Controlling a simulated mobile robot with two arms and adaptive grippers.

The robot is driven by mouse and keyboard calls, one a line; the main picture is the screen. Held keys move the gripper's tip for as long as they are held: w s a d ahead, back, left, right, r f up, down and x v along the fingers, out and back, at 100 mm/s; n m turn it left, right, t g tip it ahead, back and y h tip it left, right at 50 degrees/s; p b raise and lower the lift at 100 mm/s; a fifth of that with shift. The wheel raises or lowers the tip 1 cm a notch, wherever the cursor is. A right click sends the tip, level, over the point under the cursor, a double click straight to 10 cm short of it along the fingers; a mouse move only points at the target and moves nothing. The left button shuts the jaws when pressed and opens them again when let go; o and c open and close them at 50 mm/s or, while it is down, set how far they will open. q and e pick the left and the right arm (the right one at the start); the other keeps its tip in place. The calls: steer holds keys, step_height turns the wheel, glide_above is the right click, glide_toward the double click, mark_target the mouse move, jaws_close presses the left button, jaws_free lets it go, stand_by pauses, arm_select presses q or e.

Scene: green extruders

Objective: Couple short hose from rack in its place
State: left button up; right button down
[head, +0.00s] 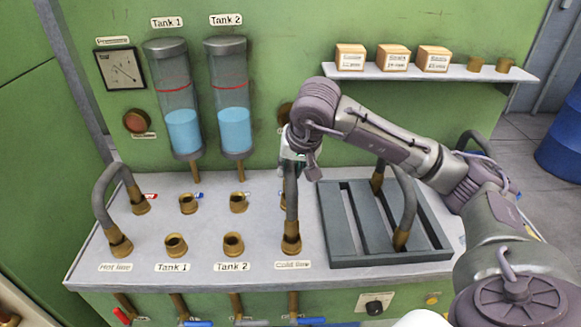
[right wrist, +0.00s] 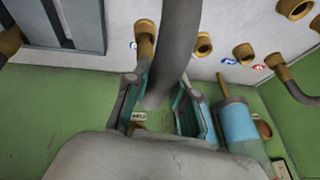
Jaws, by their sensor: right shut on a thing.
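My right gripper (head: 293,155) is shut on a grey hose (head: 291,200) near its top, above the back of the bench. The hose hangs upright, with its brass front end (head: 291,240) at the front port behind the "Cold line" label; whether it is fully seated I cannot tell. Its other end is hidden behind the gripper in the head view. In the right wrist view the hose (right wrist: 180,50) passes between the teal fingers, beside a brass fitting (right wrist: 145,42). The dark grey slotted rack (head: 432,232) holds another arched hose (head: 405,195). My left gripper is out of view.
A hose (head: 103,195) joins the "Hot line" ports at left. The Tank 1 (head: 176,244) and Tank 2 (head: 233,243) ports are open. Two tanks (head: 228,100) hang on the green wall. A shelf (head: 430,73) with boxes is above my right arm.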

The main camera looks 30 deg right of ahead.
steer(key=shift+f+b, duration=0.4)
steer(key=c, duration=0.9)
jaws_free()
steer(key=v, duration=1.2)
